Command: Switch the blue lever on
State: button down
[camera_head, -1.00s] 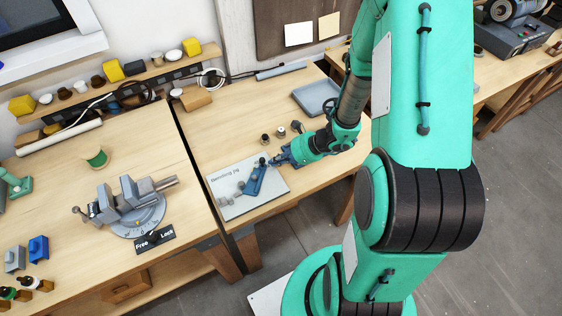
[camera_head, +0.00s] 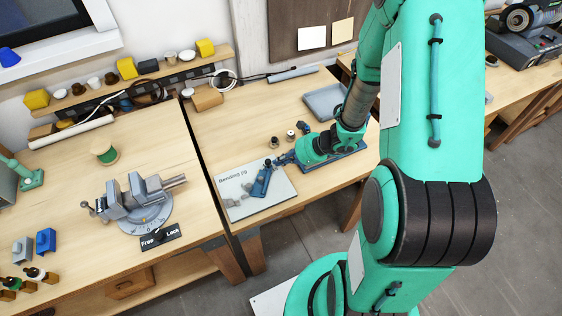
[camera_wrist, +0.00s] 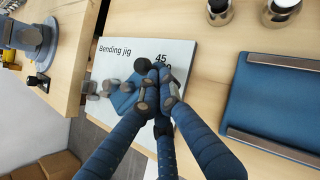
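The blue lever (camera_head: 261,183) lies on the white bending jig (camera_head: 277,194) on the middle workbench. Its dark far end points toward my gripper. My gripper (camera_head: 279,160) is low over the jig's right side, beside that end. In the wrist view my gripper's dark blue fingers (camera_wrist: 157,76) converge and their tips are together. Part of the lever (camera_wrist: 124,97) shows to the left behind them. The fingers hide the rest, so I cannot tell whether they touch it or hold it.
A blue flat object with metal strips (camera_wrist: 270,98) lies right of the jig. Small jars (camera_head: 291,136) stand behind the jig, with a grey tray (camera_head: 325,101) farther back. A vise (camera_head: 140,200) and a "Free / Lock" plate (camera_head: 160,237) are on the left bench.

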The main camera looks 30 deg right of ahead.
jog(key=shift+s+d, duration=0.4)
jog(key=shift+d, duration=0.15)
jog(key=shift+s+d, duration=0.8)
jog(key=shift+d, duration=0.25)
jog(key=p+v, duration=0.2)
jog(key=v, duration=0.8)
jog(key=shift+w+d, duration=0.25)
